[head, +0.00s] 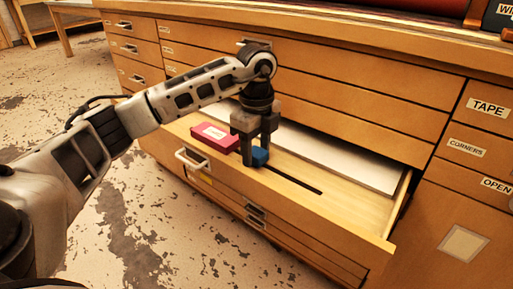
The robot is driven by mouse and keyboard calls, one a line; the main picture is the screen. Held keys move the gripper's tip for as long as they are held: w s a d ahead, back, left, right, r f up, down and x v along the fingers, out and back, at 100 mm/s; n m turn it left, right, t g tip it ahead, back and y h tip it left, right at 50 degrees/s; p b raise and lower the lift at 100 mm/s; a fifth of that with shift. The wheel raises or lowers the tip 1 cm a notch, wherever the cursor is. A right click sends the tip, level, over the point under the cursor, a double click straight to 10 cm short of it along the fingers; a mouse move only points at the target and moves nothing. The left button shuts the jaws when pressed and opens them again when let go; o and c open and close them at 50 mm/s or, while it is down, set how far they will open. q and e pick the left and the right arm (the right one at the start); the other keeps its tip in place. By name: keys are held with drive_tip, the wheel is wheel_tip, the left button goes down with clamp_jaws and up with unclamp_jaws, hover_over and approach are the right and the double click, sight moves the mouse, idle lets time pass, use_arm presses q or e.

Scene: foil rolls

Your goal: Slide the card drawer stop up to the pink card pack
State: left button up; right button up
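The pink card pack (215,137), with a white label, lies in the open drawer (345,210) at its left part. The blue drawer stop (260,156) is just right of the pack, at the left end of the visible dark slot (297,182). My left gripper (258,150) points down over the stop, with one finger on each side of it, and appears shut on it. The near finger covers part of the stop and stands close beside the pack's right end. Whether they touch is hard to tell. My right gripper is not in view.
A white sheet or board (335,155) lies along the back of the drawer. The drawer front has a white handle (192,160). Closed drawers (330,85) rise behind, and labelled ones (488,107) stand at right. The slot's right part is clear.

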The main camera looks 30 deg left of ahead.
use_arm(q)
clamp_jaws()
drive_tip(key=a, duration=0.2)
drive_tip(key=a+p, duration=0.1)
drive_tip(key=a, duration=0.1)
drive_tip(key=shift+w+r, duration=0.1)
drive_tip(key=shift+w, duration=0.1)
drive_tip(key=shift+a, duration=0.15)
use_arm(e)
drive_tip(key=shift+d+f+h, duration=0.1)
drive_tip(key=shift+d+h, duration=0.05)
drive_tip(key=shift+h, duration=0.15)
use_arm(q)
drive_tip(key=shift+o, duration=1.9)
unclamp_jaws()
